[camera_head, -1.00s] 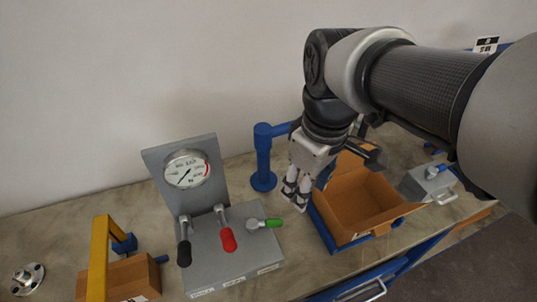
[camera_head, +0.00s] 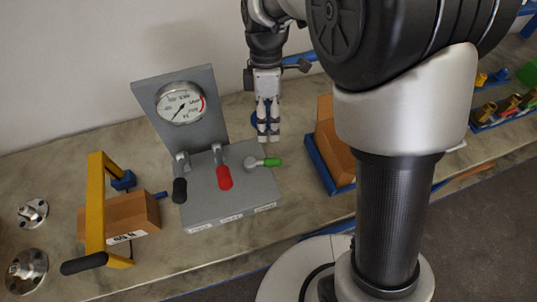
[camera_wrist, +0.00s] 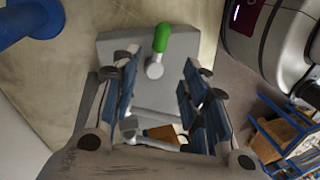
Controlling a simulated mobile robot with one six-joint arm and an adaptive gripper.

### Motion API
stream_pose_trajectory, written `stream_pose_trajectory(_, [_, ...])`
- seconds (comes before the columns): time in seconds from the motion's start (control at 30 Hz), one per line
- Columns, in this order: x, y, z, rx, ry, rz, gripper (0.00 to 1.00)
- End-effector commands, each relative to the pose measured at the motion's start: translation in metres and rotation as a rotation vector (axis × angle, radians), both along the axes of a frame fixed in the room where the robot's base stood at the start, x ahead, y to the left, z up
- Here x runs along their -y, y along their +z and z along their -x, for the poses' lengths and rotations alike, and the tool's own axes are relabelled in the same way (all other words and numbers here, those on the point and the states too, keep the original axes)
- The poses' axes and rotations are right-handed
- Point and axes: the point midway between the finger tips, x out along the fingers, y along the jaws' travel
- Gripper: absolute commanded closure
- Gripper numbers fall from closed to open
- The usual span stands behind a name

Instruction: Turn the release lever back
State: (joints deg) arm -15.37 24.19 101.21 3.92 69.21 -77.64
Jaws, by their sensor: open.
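A grey control panel (camera_head: 205,205) stands on the bench with three levers and an upright plate. The lever with the green grip (camera_head: 272,162) is at the panel's right and points right. The red-grip lever (camera_head: 224,177) is in the middle and the black-grip lever (camera_head: 180,190) at the left. Which one is the release lever I cannot tell, as the labels are unreadable. My gripper (camera_head: 268,138) points down just behind the green lever, open and empty. In the wrist view the green grip (camera_wrist: 161,38) shows ahead, beyond the gap between my fingers (camera_wrist: 160,105), apart from them.
A pressure gauge (camera_head: 180,103) is on the upright plate. A yellow frame with a black handle (camera_head: 84,263) and a cardboard box (camera_head: 133,217) stand left. An open carton (camera_head: 327,137) in a blue tray (camera_head: 322,168) is right. Flanges (camera_head: 28,271) lie far left.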

Motion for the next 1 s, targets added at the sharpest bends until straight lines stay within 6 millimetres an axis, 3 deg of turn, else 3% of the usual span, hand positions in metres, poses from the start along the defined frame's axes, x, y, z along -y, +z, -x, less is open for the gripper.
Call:
stream_pose_trajectory(0.03, [0.0, -0.015, 0.004, -0.004, 0.0, 0.001, 0.59])
stream_pose_trajectory(0.2, [0.0, -0.051, 0.014, -0.004, -0.001, 0.001, 0.59])
stream_pose_trajectory(0.5, [0.0, -0.098, 0.026, -0.001, -0.001, 0.0, 0.59])
stream_pose_trajectory(0.7, [0.001, -0.108, 0.029, -0.001, -0.001, 0.0, 0.59])
stream_pose_trajectory(1.0, [0.001, -0.108, 0.029, 0.0, -0.001, 0.0, 0.62])
